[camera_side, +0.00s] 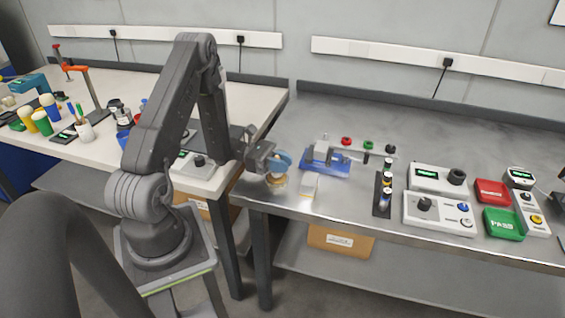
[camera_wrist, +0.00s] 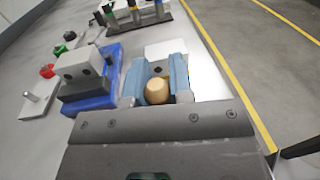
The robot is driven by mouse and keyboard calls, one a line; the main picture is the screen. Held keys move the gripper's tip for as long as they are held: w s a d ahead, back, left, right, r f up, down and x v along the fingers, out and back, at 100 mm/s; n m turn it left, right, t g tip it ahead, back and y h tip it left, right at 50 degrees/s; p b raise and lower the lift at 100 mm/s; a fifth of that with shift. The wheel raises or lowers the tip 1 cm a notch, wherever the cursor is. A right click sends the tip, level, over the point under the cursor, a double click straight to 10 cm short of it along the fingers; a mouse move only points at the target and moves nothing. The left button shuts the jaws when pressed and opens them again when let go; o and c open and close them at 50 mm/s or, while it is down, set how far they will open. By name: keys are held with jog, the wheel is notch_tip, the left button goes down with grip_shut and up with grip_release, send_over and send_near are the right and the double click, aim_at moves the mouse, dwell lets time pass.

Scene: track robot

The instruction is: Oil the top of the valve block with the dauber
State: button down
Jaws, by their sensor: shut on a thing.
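My gripper (camera_side: 279,162) has blue fingers and is shut on the dauber at the front left of the grey bench. The dauber's tan rounded end (camera_wrist: 157,92) shows between the fingers in the wrist view; its tan lower part (camera_side: 277,181) shows below them in the side view. The valve block appears to be the pale grey block with dark holes (camera_wrist: 83,64), seated in a blue fixture (camera_wrist: 100,98). In the side view the fixture (camera_side: 326,168) is to the right of my gripper, apart from it. The dauber's tip is not clear.
Red and green knobs (camera_side: 368,145) are behind.

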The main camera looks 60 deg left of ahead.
jog(key=shift+f, duration=0.55)
dwell(1.1)
notch_tip(320, 180, up, 7)
dwell(0.9)
jog(key=shift+r, duration=0.1)
